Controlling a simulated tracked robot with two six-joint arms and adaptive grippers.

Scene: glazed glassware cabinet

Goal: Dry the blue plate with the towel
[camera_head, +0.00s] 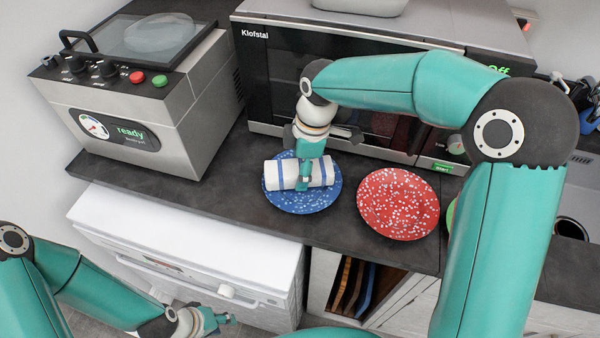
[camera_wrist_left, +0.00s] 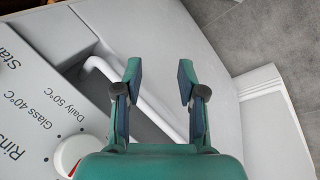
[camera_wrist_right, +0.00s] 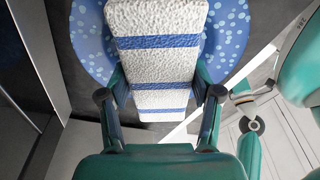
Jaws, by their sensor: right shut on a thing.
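The blue speckled plate (camera_head: 305,203) lies on the dark counter in front of the microwave; it also shows in the right wrist view (camera_wrist_right: 88,38). The towel (camera_head: 283,174), a white roll with blue stripes, lies across the upper part of the plate. In the right wrist view the towel (camera_wrist_right: 155,75) sits between my right fingers and covers the plate's middle. My right gripper (camera_head: 304,182) is shut on the towel from above, over the plate. My left gripper (camera_head: 226,319) is low in front of the white appliance; in the left wrist view it (camera_wrist_left: 160,75) is open and empty.
A red speckled plate (camera_head: 398,204) lies right of the blue one, and a green item (camera_head: 450,214) is mostly hidden behind my right arm. The microwave (camera_head: 270,75) stands close behind. A grey machine (camera_head: 150,115) stands at left. The dishwasher (camera_head: 190,240) is below the counter.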

